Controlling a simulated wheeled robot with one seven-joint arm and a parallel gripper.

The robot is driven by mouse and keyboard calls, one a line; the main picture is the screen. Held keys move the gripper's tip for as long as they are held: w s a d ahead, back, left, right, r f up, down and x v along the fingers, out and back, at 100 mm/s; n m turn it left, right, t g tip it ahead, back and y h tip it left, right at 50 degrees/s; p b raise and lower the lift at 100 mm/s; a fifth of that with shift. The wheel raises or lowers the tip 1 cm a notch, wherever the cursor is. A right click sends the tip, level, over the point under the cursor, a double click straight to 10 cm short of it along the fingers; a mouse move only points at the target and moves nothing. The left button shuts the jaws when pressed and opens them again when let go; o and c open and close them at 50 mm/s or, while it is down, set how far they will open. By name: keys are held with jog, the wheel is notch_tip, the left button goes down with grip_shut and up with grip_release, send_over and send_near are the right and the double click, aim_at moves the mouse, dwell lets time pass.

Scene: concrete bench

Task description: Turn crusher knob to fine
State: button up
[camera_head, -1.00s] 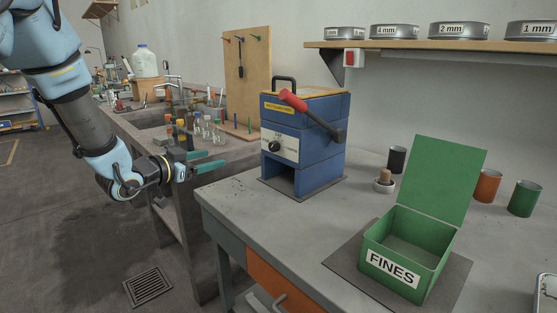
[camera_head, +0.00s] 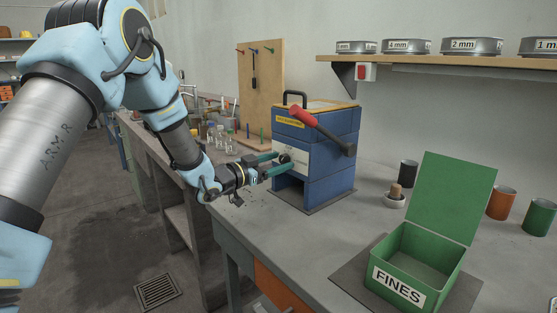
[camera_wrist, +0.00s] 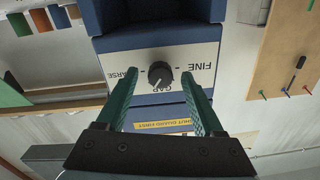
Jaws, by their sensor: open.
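The blue crusher (camera_head: 315,150) stands on the bench with a white dial plate on its front. The black knob (camera_wrist: 160,73) sits on that plate, inverted in the wrist view, with FINE at the right and COARSE at the left. A pale mark on the knob seems to point down and left there, toward neither word clearly. My gripper (camera_head: 279,162) is at the plate, its green fingers open on either side of the knob (camera_head: 285,158). I see gaps between fingers and knob in the wrist view; contact is not visible.
The crusher's red-handled lever (camera_head: 318,128) slants across its right side. A green open FINES box (camera_head: 400,262) stands on a mat at the front right. Cups and a mortar (camera_head: 394,200) are behind it. Glass bottles (camera_head: 218,135) stand left, beyond my gripper.

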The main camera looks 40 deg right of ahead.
jog(key=shift+d, duration=0.2)
grip_shut()
dwell(0.5)
